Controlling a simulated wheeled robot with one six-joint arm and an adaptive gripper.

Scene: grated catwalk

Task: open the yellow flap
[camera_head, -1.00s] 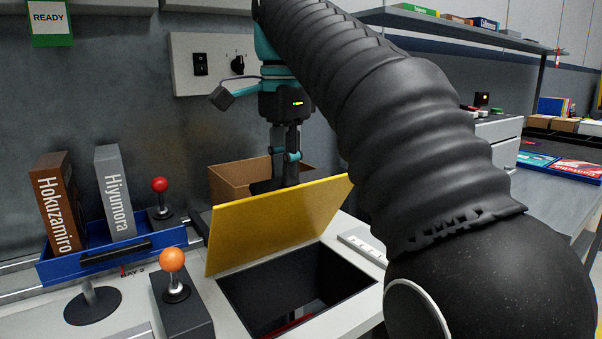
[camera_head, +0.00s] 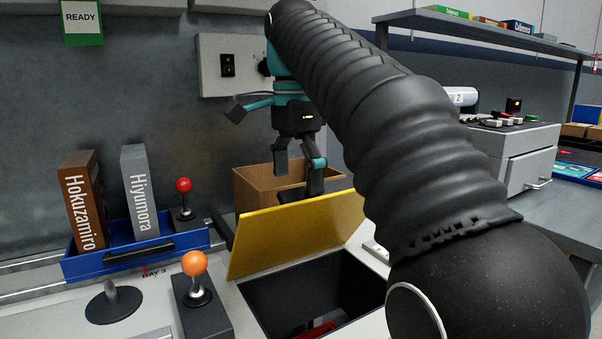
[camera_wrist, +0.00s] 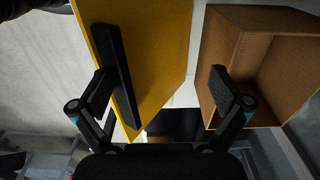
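The yellow flap (camera_head: 298,232) stands raised, leaning back from the dark square opening (camera_head: 315,285) in the console. In the wrist view the flap (camera_wrist: 165,45) fills the upper left, with a long black bar (camera_wrist: 118,85), seemingly its handle, along its face. My gripper (camera_head: 297,178) is behind the raised flap, with its fingers spread apart. In the wrist view my gripper (camera_wrist: 162,76) has its left finger beside the black bar and its right finger in front of a cardboard box. Nothing is held between the fingers. Whether the left finger touches the bar I cannot tell.
The open cardboard box (camera_head: 255,192) stands behind the flap. An orange-knobbed joystick (camera_head: 195,265), a red-knobbed one (camera_head: 184,187) and a blue tray (camera_head: 90,265) with two books are on the left. A grey control box (camera_head: 525,155) stands on the right.

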